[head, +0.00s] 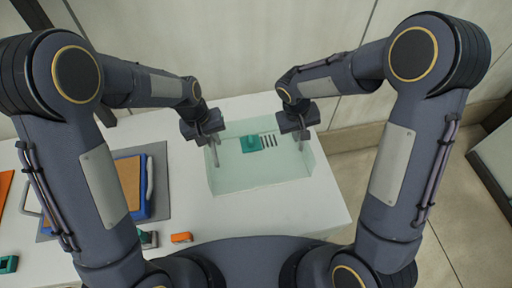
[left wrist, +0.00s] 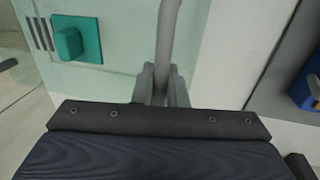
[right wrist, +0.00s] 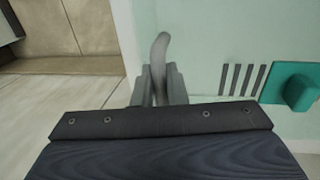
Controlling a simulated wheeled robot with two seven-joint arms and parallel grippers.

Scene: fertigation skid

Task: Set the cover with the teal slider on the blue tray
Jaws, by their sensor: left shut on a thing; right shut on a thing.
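The cover (head: 232,172) is a pale green, see-through box with a teal slider (head: 251,144) and several dark slots on top. It is over the right part of the white table; I cannot tell whether it touches the table. My left gripper (head: 213,140) is shut on the cover's left grey handle (left wrist: 166,40). My right gripper (head: 301,136) is shut on its right grey handle (right wrist: 160,47). The slider also shows in the left wrist view (left wrist: 78,40) and the right wrist view (right wrist: 292,86). The blue tray (head: 134,214), with a brown inside and grey handles, is at the left, partly behind my left arm.
The tray lies on a grey mat (head: 158,160). An orange block (head: 181,238) and a small teal part (head: 149,239) lie near the table's front edge. Another teal part (head: 8,264) and an orange sheet (head: 5,186) are at far left. A wall stands behind the table.

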